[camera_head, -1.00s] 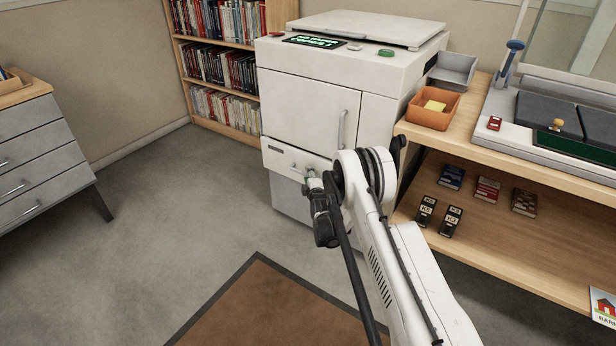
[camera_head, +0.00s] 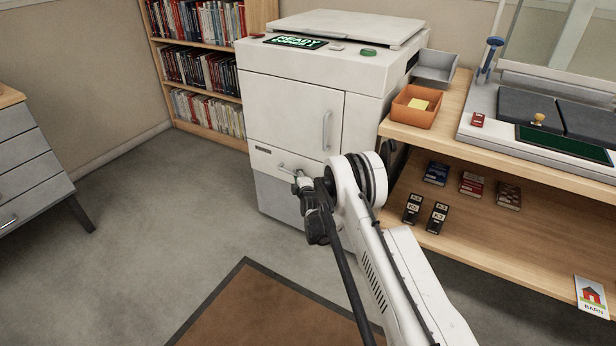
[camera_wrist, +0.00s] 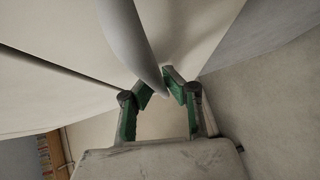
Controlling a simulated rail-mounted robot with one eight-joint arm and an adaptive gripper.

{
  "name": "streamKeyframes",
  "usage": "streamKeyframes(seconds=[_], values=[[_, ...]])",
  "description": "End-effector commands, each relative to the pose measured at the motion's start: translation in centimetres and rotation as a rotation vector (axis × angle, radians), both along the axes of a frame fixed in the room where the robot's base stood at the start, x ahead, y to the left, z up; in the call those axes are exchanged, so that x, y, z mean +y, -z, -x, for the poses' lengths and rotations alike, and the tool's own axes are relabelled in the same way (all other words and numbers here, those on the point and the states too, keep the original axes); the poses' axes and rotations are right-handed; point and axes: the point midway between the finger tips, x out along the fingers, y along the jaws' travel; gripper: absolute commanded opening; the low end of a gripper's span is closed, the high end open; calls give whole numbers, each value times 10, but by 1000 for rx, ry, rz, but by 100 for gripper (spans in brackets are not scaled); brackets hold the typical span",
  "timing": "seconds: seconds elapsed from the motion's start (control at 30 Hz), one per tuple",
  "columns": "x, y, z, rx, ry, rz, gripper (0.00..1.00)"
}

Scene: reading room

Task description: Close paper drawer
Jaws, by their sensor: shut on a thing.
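The paper drawer (camera_head: 262,158) is the white front low on the copier (camera_head: 290,110), under its tall door.
The copier's display (camera_head: 296,42) reads READY in green. A wooden desk (camera_head: 455,110) with an orange tray (camera_head: 415,106) stands close on the right. A bookcase (camera_head: 200,85) is behind on the left. A grey drawer cabinet (camera_head: 30,165) stands far left. The floor between is clear.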

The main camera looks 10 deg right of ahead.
Motion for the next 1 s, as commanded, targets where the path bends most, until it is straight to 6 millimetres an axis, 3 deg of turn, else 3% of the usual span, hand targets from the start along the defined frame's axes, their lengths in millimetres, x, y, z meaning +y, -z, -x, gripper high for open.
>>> streamKeyframes(seconds=[0.27,0.3,0.47,0.77,1.0], values=[[0,0,0,-1,0,0,0],[0,0,0,-1,0,0,10],[0,0,0,0,0,0,30],[0,-1,2,0,-1,0,30],[-3,-5,32,0,0,1,30]])
